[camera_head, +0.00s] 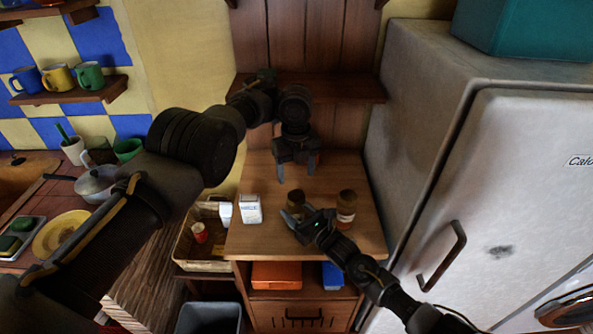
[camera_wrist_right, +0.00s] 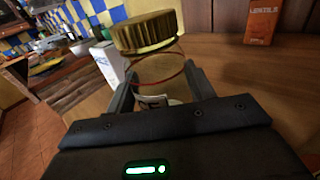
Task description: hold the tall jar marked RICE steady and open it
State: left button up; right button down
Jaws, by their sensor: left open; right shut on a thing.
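A glass jar with a ribbed gold lid (camera_wrist_right: 145,32) stands between the fingers of my right gripper (camera_wrist_right: 160,88). Its pale label is mostly hidden by the gripper, so I cannot read the whole word. In the head view this jar (camera_head: 296,198) shows mainly its dark lid, on the wooden counter. My right gripper (camera_head: 306,220) is shut on it from the front. The lid is on the jar. My left gripper (camera_head: 296,172) is open and empty, pointing down above the counter behind the jar, apart from the lid.
A second lidded jar (camera_head: 346,208) stands close to the right. An orange-red box marked LENTILS (camera_wrist_right: 263,20) stands at the back. A fridge (camera_head: 420,130) bounds the right side; a shelf (camera_head: 340,88) hangs above.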

aim_at(296, 195)
pick_arm(q)
jog(key=shift+f, duration=4.05)
jog(key=c, duration=1)
jog(key=n, duration=0.5)
jog(key=shift+n, duration=0.4)
jog(key=n, duration=0.4)
jog(key=shift+n, duration=0.3)
jog(key=n, duration=0.4)
jog(key=shift+n, duration=0.4)
jog(key=n, duration=0.4)
jog(key=shift+r, duration=0.1)
jog(key=shift+r, duration=0.15)
